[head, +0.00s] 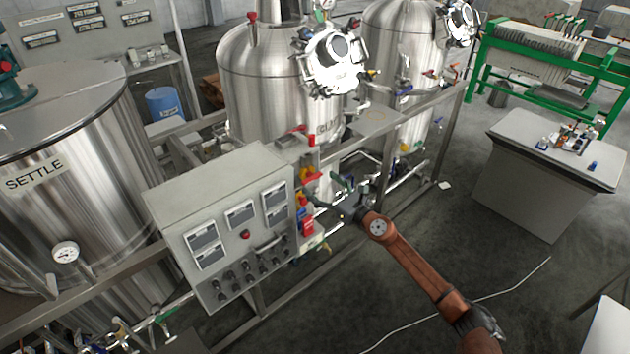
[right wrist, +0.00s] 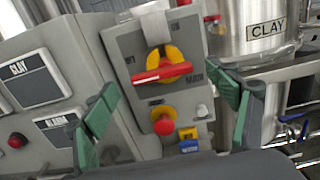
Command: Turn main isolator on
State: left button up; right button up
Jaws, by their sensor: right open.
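The main isolator appears to be the red bar handle on a yellow disc (right wrist: 163,68), on a grey box in the right wrist view. Its handle lies nearly level, with the right end slightly higher; the small labels around it cannot be read with certainty. In the head view the red and yellow controls (head: 302,200) are small, at the right side of the grey control panel. My right gripper (head: 329,192) is open in front of them. In the right wrist view its green-padded fingers (right wrist: 168,102) stand wide on either side, apart from the handle. My left gripper is not in view.
A red mushroom button (right wrist: 163,126) sits just below the isolator, with a blue device (right wrist: 189,146) beside it. The grey control panel (head: 215,185) stands close on the left. Steel rails and pipes run behind, near the tanks (head: 262,90).

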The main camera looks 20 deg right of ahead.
aim_at(309, 176)
jog(key=shift+x, duration=1.45)
jog(key=shift+c, duration=0.2)
jog(key=c, duration=1.1)
